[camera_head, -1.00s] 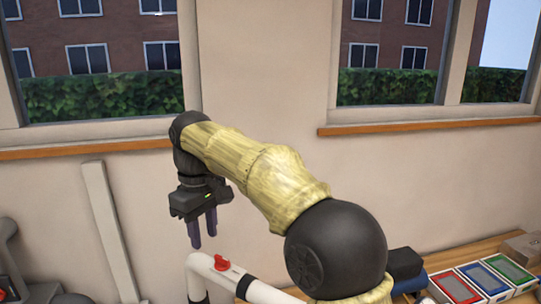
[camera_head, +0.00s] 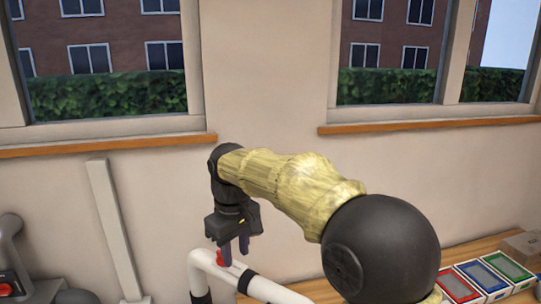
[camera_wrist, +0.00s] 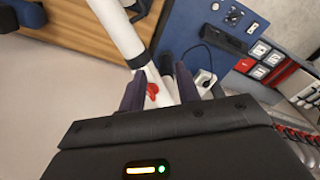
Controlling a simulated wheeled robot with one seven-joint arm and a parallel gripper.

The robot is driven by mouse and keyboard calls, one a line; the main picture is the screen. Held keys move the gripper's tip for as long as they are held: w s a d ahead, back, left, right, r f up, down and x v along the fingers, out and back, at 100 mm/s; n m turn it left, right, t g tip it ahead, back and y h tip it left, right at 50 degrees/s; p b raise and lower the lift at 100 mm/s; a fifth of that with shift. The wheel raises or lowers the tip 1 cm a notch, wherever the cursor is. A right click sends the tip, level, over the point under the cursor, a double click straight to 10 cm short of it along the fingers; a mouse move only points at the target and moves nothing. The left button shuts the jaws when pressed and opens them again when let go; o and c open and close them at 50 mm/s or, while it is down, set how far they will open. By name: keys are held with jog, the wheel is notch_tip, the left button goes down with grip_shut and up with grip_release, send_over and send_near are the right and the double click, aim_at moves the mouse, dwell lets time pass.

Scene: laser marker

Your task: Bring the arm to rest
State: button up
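My gripper (camera_head: 235,249) hangs fingers down from my arm, in front of the wall in the head view. Its two dark purple fingers are apart in the wrist view (camera_wrist: 160,88), with nothing held between them. My arm reaches across the head view with yellow covers and a large black joint at the lower right. Past the fingertips, the wrist view shows a white pipe (camera_wrist: 118,28) and a red knob (camera_wrist: 152,91). In the head view the fingers overlap part of the red knob; I cannot tell whether they touch it.
The white pipe frame (camera_head: 265,290) stands just below my gripper. Red, blue and green framed trays (camera_head: 482,277) lie on a wooden bench at right. A blue panel with switches (camera_wrist: 225,30) shows in the wrist view. A grey machine (camera_head: 14,262) is at far left.

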jog(key=s+d+f+m+b, duration=0.1)
jog(key=s+d+f+m, duration=0.2)
jog(key=s+d+f, duration=0.2)
jog(key=s+d+f+m+t+b, duration=0.1)
jog(key=s+d+f+m, duration=0.2)
jog(key=d+f, duration=0.6)
jog(key=s+d+f+m+t+b, duration=0.1)
jog(key=s+d+f+m+b, duration=0.1)
jog(key=s+d+f, duration=0.4)
jog(key=d+f+m, duration=0.1)
jog(key=d, duration=0.2)
jog(key=shift+s+f, duration=0.25)
jog(key=shift+s, duration=0.05)
